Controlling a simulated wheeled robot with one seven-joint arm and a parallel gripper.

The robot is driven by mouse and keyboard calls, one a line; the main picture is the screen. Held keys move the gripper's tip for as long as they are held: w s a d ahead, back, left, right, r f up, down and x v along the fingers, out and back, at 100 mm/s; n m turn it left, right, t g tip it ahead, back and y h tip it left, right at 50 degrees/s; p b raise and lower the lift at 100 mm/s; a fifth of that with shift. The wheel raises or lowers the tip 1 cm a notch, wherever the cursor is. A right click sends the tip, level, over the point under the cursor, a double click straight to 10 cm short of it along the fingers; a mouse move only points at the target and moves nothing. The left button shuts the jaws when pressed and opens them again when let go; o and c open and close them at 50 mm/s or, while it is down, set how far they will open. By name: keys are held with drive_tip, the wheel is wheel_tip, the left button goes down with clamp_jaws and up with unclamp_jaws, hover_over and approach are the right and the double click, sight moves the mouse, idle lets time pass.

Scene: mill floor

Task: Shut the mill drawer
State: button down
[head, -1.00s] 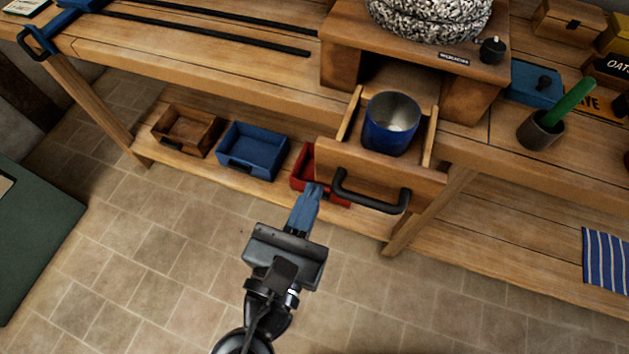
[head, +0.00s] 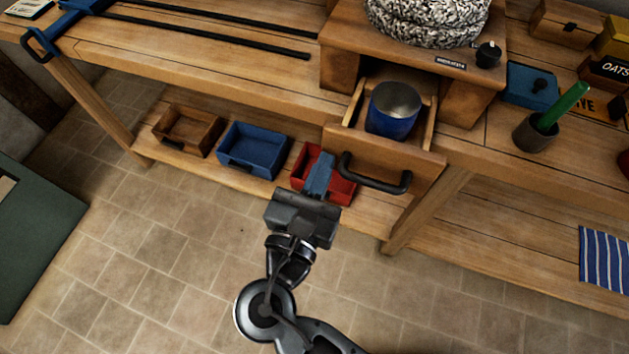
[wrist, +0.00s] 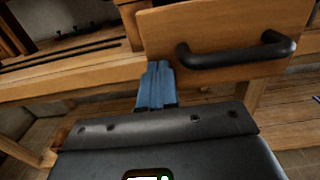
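The wooden mill drawer (head: 418,168) sticks out from under the mill (head: 420,75) in the head view, partly open. A blue metal cup (head: 390,122) stands inside it. The drawer's black bar handle (head: 375,184) also shows in the wrist view (wrist: 235,56). My gripper (head: 322,158) has its blue fingers together, with nothing seen between them. The fingertips are at the lower left of the drawer front, left of the handle; in the wrist view the fingertips (wrist: 158,68) overlap the panel's lower left edge. I cannot tell whether they touch it.
On the low shelf are a red bin (head: 341,190) behind my gripper, a blue bin (head: 253,165) and a wooden bin (head: 205,140). A dark pot with a green stick (head: 535,136) is on the bench. The tiled floor is open.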

sight(352, 102)
drive_tip(key=p+x, duration=0.1)
drive_tip(key=x, duration=1.4)
drive_tip(key=shift+w+d+p, duration=0.15)
drive_tip(key=shift+w+p, duration=0.05)
drive_tip(key=shift+p, duration=0.15)
drive_tip(key=shift+w+r, duration=0.1)
drive_tip(key=shift+w, duration=0.05)
drive_tip(key=shift+d+r, duration=0.1)
drive_tip(key=shift+d, duration=0.05)
